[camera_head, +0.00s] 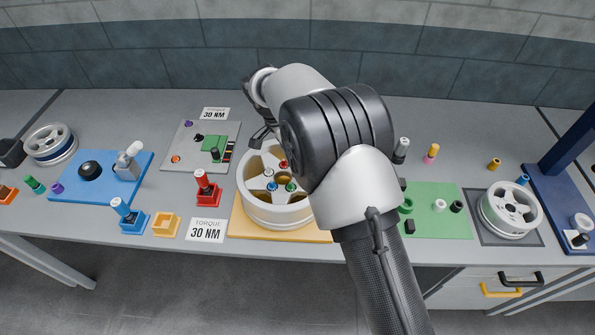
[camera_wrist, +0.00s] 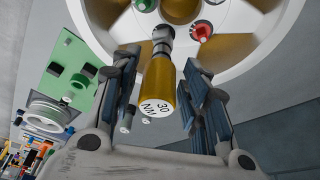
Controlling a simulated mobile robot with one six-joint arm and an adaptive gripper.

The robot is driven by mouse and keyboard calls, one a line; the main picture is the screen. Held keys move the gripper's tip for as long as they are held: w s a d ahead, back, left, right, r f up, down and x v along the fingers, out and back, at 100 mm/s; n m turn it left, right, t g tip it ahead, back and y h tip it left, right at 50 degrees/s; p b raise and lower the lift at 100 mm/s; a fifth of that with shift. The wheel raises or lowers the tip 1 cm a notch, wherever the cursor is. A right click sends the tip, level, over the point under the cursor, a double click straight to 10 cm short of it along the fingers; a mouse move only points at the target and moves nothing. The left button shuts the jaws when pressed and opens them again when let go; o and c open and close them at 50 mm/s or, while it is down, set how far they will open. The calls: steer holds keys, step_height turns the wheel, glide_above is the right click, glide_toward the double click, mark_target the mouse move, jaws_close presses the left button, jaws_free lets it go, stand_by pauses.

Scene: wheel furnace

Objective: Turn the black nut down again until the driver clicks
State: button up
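The driver (camera_wrist: 158,86) has a gold handle, and its end marked "30 NM" faces the wrist camera. In the head view my gripper (camera_head: 261,120) is at the wheel's far left edge, partly hidden by my arm. The wheel (camera_head: 276,216) lies on a yellow board (camera_head: 250,230); red, blue and green nuts show in it.
A red driver (camera_head: 207,188) stands left of the wheel, beside a "30 NM" sign (camera_head: 206,230). A grey board (camera_head: 180,160) lies at the back left, and a green mat (camera_head: 440,222) and a second wheel (camera_head: 510,210) are on the right. A wall stands behind the bench.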

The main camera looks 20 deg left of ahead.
steer(key=shift+o, duration=0.7)
steer(key=v, duration=1.2)
steer(key=s+d+r+n+y+b, duration=0.1)
steer(key=d+r, duration=0.3)
steer(key=d, duration=0.2)
steer(key=s+d+r+n+b, duration=0.1)
steer(key=d+r, duration=0.3)
steer(key=d, duration=0.3)
steer(key=s+d+r+n+b, duration=0.1)
steer(key=s+d+r+n, duration=0.15)
steer(key=s+d, duration=0.7)
steer(key=s+d+f+n+b, duration=0.1)
steer(key=s+d+f, duration=0.1)
steer(key=s+d, duration=0.2)
steer(key=s+d+f+n+t+y+b, duration=0.1)
steer(key=s+d+f+n, duration=0.1)
steer(key=s, duration=0.6)
steer(key=s+d+f+n+t+b, duration=0.1)
steer(key=s+d+f, duration=0.2)
steer(key=s+d, duration=0.2)
steer(key=shift+s+d+f, duration=0.3)
steer(key=shift+s+d, duration=0.1)
steer(key=shift+d, duration=0.4)
